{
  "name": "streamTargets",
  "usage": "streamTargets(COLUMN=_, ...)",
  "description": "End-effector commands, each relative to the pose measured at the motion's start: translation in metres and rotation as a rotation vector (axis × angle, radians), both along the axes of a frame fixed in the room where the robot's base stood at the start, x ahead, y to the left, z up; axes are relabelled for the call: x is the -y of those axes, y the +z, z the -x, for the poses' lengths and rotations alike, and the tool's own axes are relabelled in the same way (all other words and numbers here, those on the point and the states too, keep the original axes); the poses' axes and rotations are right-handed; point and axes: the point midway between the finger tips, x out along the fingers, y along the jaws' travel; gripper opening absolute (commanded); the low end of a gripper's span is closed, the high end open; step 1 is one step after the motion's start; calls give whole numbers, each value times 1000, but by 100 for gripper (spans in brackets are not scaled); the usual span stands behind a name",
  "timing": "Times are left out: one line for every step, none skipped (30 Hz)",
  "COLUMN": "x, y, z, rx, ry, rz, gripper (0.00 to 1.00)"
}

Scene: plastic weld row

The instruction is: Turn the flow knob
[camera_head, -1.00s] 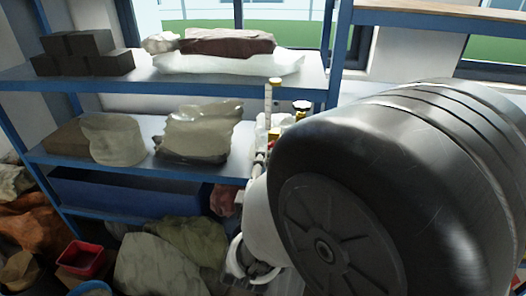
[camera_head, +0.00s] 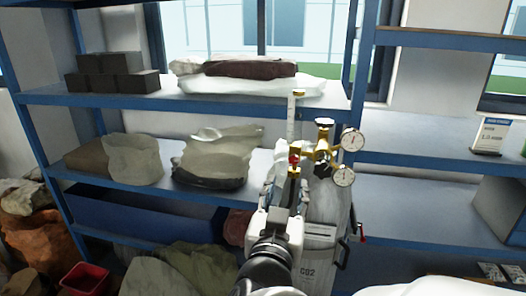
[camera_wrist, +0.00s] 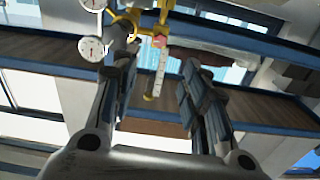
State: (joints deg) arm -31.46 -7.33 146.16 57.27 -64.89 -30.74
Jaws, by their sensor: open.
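The flow knob looks like the small red part (camera_head: 294,160) at the base of the clear flowmeter tube (camera_head: 291,122) with a brass cap. In the wrist view, which looks upside down, a pinkish-red part (camera_wrist: 159,41) sits at the base of the tube (camera_wrist: 160,68). The brass regulator (camera_head: 321,150) carries two round gauges and tops a grey CO2 cylinder (camera_head: 318,215). My gripper (camera_head: 284,182) points up toward the flowmeter. In the wrist view my gripper (camera_wrist: 160,60) has its fingers apart, with the tube showing between them. I cannot tell the gap to the knob.
Blue shelving (camera_head: 200,104) stands behind, with dark blocks (camera_head: 112,80) and plastic bags (camera_head: 212,155). A blue bin (camera_head: 150,210) and sacks lie below at left. A small sign (camera_head: 490,136) stands on the right shelf. Space left of the flowmeter looks clear.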

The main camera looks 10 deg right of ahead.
Motion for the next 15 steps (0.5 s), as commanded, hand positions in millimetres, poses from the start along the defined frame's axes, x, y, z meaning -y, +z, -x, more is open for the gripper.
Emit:
streamTargets(x=3, y=5, z=-5, rx=-6, ry=-4, rz=4, gripper=42)
streamTargets(x=4, y=4, z=-8, rx=-6, ry=-4, rz=4, gripper=42)
streamTargets(x=5, y=4, z=-12, rx=-8, ry=-2, rz=4, gripper=42)
streamTargets(x=6, y=3, z=-15, rx=-9, ry=-2, rz=3, gripper=42)
streamTargets(x=7, y=3, z=-17, rx=-9, ry=-1, rz=2, gripper=42)
streamTargets(x=10, y=2, z=-26, rx=-7, ry=-3, rz=1, gripper=42)
streamTargets(x=13, y=2, z=-33, rx=-7, ry=-4, rz=1, gripper=42)
streamTargets(x=15, y=1, z=-39, rx=-7, ry=-4, rz=2, gripper=42)
streamTargets(x=18, y=0, z=-47, rx=-8, ry=-4, rz=1, gripper=42)
streamTargets(x=20, y=-1, z=-54, rx=-5, ry=-4, rz=-1, gripper=42)
streamTargets(x=21, y=-1, z=-60, rx=-2, ry=-3, rz=-2, gripper=42)
streamTargets(x=24, y=-2, z=-68, rx=-4, ry=-3, rz=-2, gripper=42)
streamTargets(x=26, y=-2, z=-74, rx=-4, ry=-2, rz=-1, gripper=42)
streamTargets(x=28, y=-2, z=-80, rx=-4, ry=-2, rz=-2, gripper=42)
streamTargets(x=30, y=-2, z=-88, rx=-4, ry=-1, rz=-1, gripper=42)
